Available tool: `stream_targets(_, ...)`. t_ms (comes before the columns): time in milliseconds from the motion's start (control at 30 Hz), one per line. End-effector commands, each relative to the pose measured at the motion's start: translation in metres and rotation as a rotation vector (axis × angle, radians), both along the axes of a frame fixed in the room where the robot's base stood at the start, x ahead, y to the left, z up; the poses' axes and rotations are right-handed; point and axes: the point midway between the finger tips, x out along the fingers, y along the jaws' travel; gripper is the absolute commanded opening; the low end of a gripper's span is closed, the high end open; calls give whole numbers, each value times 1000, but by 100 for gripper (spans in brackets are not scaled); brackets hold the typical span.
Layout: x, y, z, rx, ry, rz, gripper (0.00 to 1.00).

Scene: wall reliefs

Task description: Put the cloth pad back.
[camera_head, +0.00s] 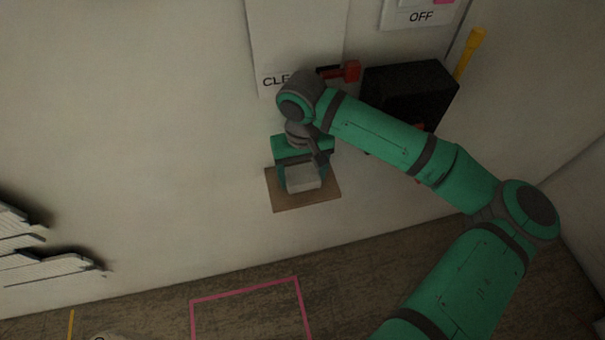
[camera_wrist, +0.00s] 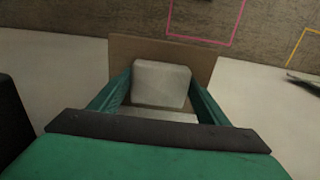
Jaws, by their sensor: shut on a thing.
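The cloth pad (camera_head: 303,178) is a pale grey-white block. My gripper (camera_head: 301,174) is shut on it, in front of the wall at a brown board (camera_head: 290,203). In the wrist view the pad (camera_wrist: 161,84) sits between the two green fingers of my gripper (camera_wrist: 160,88), with the board (camera_wrist: 207,62) behind or below it. I cannot tell whether the pad touches the board. My gripper body and wrist cover part of the wall above the board.
A white panel (camera_head: 295,35) with partly hidden lettering hangs above. A red handle (camera_head: 352,71), a dark box (camera_head: 440,82), a yellow bar (camera_head: 470,52) and an OFF sign (camera_head: 421,17) are at right. Grey reliefs (camera_head: 45,265) jut out at left. A pink outline (camera_head: 247,288) marks the floor.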

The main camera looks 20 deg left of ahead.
Motion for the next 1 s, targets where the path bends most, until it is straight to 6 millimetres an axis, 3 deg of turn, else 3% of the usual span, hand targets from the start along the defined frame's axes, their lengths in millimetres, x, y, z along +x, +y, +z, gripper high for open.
stream_targets(400, 0, 0, -6, 2, 1, 0, 44)
stream_targets(433, 0, 0, -6, 1, 1, 0, 74)
stream_targets(500, 0, 0, -6, 1, 1, 0, 88)
stream_targets(867, 0, 0, -3, 1, -1, 0, 88)
stream_targets(1000, 0, 0, 12, 2, -1, 0, 88)
